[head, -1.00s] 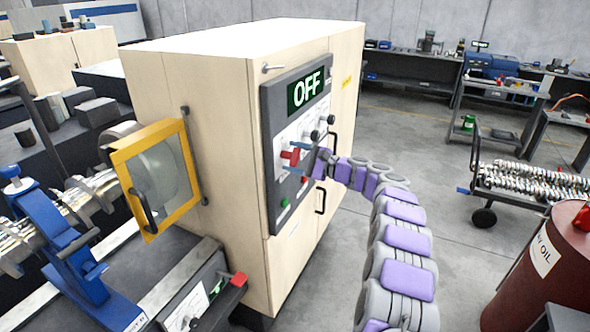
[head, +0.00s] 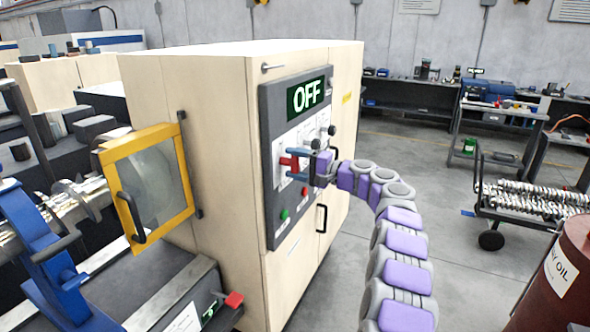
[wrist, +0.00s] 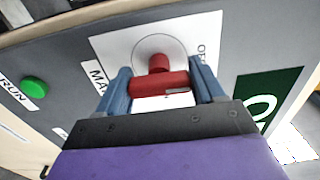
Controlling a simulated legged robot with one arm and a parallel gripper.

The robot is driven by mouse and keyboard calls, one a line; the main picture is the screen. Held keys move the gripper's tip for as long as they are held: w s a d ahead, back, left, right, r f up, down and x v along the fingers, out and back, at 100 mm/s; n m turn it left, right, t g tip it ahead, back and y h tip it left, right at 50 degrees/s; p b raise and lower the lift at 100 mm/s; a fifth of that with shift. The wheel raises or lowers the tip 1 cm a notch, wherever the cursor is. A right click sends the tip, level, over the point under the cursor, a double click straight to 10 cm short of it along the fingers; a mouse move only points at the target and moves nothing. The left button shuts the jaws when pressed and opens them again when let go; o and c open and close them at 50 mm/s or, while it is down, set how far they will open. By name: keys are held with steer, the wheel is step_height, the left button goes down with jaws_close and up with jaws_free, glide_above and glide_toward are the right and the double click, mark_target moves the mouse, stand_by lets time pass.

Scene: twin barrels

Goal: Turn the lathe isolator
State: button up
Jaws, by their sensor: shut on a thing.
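The lathe isolator is a red handle (head: 289,162) on the dark control panel of the pale cabinet. In the wrist view the red handle (wrist: 160,84) stands out from a round mount on a white plate. Its crossbar spans the gap between the blue fingers. My gripper (head: 285,164) is shut on this handle, with one finger at each end of the bar; it also shows in the wrist view (wrist: 163,90). A green display (head: 306,95) above reads OFF. The lettering on the plate is partly hidden by the fingers.
A green RUN button (wrist: 34,87) is beside the plate, and a red button (head: 304,179) is near it. Black knobs (head: 322,138) are right of the handle. A yellow-framed guard (head: 150,185) is on the left, an oil drum (head: 560,275) at lower right. The middle floor is clear.

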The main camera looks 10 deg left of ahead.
steer(key=shift+s+a+f, duration=0.1)
steer(key=shift+a+f, duration=0.1)
steer(key=shift+f, duration=0.3)
steer(key=o, duration=1)
steer(key=shift+d+r, duration=0.1)
steer(key=shift+r, duration=0.15)
steer(key=p+v, duration=0.2)
steer(key=v, duration=1.5)
steer(key=shift+d, duration=0.2)
